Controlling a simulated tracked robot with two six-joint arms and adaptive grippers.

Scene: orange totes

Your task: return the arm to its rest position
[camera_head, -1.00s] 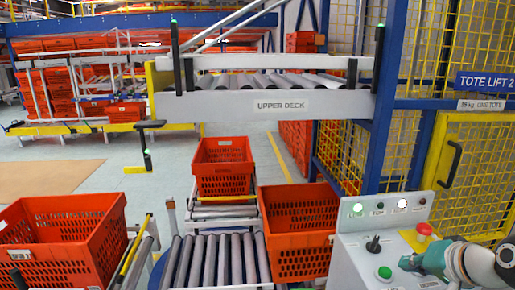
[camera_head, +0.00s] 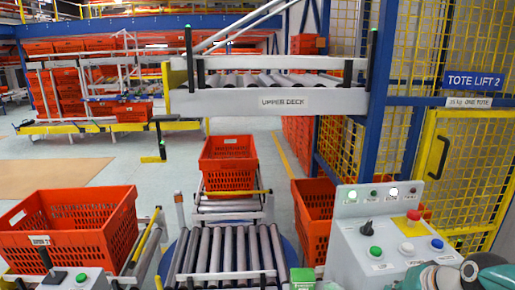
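Teal and grey links of my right arm show low in the bottom right corner, in front of the control console (camera_head: 350,246). No fingertips of the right gripper can be made out there. My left arm and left gripper are outside the picture. The console's red stop button (camera_head: 413,215), green button (camera_head: 376,251) and blue button (camera_head: 437,244) are uncovered. The arm links overlap only the console's lower right part in the picture.
An orange tote (camera_head: 228,164) stands on the rollers beyond the turntable rollers (camera_head: 226,250). Another tote (camera_head: 70,224) is at left, and one (camera_head: 314,214) is partly behind the console. The upper deck (camera_head: 270,101) and yellow mesh gate (camera_head: 462,165) stand behind.

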